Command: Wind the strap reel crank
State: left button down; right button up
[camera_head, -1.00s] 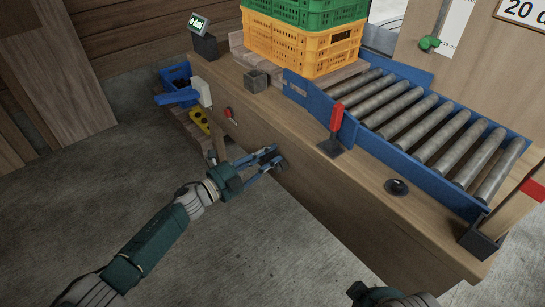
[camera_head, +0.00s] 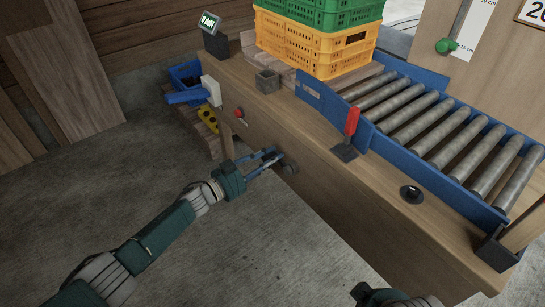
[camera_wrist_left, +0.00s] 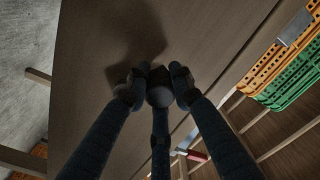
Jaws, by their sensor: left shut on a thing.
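The strap reel crank (camera_head: 290,168) is a small dark round part on the front face of the wooden bench, mostly behind my fingertips in the head view. My left gripper (camera_head: 277,157) reaches it from the left with its blue fingers. In the left wrist view, the gripper (camera_wrist_left: 157,88) has its fingertips on both sides of a dark round knob (camera_wrist_left: 159,95), shut on it. The crank's arm and the strap cannot be made out. My right gripper (camera_head: 385,297) shows only in part at the bottom edge, and its fingers are not clear.
The wooden bench (camera_head: 335,195) carries a roller conveyor (camera_head: 430,125), stacked yellow (camera_head: 312,47) and green (camera_head: 320,12) crates, a red-handled lever (camera_head: 351,122) and a small grey block (camera_head: 267,82). A blue bin (camera_head: 187,74) stands at its left end. The floor in front is clear.

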pick_arm(q)
jog(key=f+n, duration=0.1)
jog(key=n, duration=0.2)
jog(key=f+n+b, duration=0.1)
jog(key=f+n, duration=0.1)
jog(key=n, duration=0.1)
jog(key=f+n+b, duration=0.1)
jog(key=f+n, duration=0.1)
jog(key=n, duration=0.1)
jog(key=shift+a+f+y, duration=0.15)
jog(key=shift+a+y, duration=0.05)
jog(key=shift+y, duration=0.1)
pick_arm(e)
jog(key=w+a+r+t+y, duration=0.1)
jog(key=w+a+t, duration=0.1)
jog(key=w, duration=0.6)
jog(key=shift+a+r+t, duration=0.2)
jog(key=shift+r+t, duration=0.05)
jog(key=shift+t, duration=0.55)
pick_arm(q)
jog(key=c, duration=1.5)
grip_release()
jog(key=shift+o, duration=0.2)
pick_arm(e)
jog(key=shift+w, duration=0.1)
pick_arm(q)
jog(key=shift+s, duration=0.1)
jog(key=v, duration=1.1)
jog(key=shift+s+a, duration=0.2)
jog(key=shift+a, duration=0.2)
